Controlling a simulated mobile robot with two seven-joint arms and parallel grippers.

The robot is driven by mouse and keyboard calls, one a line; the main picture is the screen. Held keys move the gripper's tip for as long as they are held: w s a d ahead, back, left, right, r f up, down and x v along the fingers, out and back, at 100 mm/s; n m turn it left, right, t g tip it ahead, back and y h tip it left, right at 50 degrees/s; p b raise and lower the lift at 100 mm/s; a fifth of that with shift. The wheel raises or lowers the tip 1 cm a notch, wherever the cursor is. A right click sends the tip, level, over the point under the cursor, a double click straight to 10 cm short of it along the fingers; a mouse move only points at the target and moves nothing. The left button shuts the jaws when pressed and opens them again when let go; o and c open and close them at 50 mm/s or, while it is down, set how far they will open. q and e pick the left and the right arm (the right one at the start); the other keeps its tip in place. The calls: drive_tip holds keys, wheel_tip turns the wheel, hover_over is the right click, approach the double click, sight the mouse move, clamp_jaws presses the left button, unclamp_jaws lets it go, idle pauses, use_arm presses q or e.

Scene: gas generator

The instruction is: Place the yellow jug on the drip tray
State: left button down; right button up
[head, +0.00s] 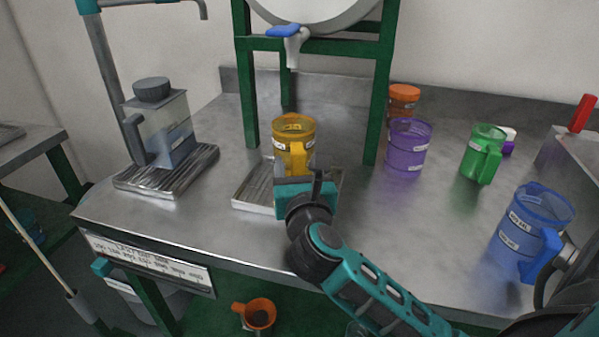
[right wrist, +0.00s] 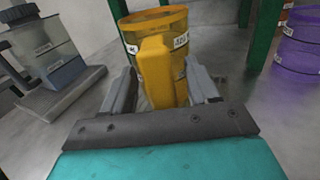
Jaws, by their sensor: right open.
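The yellow jug (head: 293,132) stands upright under the tap, at the back part of the drip tray (head: 246,196). Its base is mostly hidden behind its handle and my gripper, so I cannot see the full contact with the tray. My right gripper (head: 293,180) is in front of the jug. In the right wrist view, the open fingers of my right gripper (right wrist: 163,80) lie on either side of the handle of the yellow jug (right wrist: 160,28), with gaps beside it. My left gripper is not in view.
A green frame (head: 243,80) with a blue-handled tap (head: 291,42) rises around the jug. A clear container (head: 166,128) stands on another tray at left. Purple (head: 408,148), green (head: 483,153) and blue (head: 535,220) jugs stand to the right. The front counter is clear.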

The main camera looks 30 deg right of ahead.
drive_tip(key=v, duration=1.2)
drive_tip(key=shift+r, duration=0.15)
